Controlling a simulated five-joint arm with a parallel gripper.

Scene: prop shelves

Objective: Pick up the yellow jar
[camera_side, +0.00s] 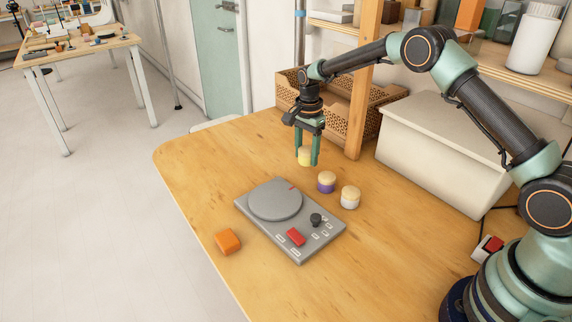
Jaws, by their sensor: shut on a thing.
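The yellow jar (304,156) is small, with a pale tan lid. It is upright between the two green fingers of my gripper (306,155), near the back of the wooden table. My gripper points down and is shut on the jar. The fingers cover part of the jar's sides. I cannot tell clearly whether its base touches the table. A purple jar (326,183) and a white jar (350,198), both with similar tan lids, stand in front and to the right of it.
A grey turntable-like device (290,220) with a red button lies in front of the jars. An orange block (228,242) is near the table's left edge. A perforated brown crate (345,107), a wooden post (364,90) and a cream box (440,150) stand behind.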

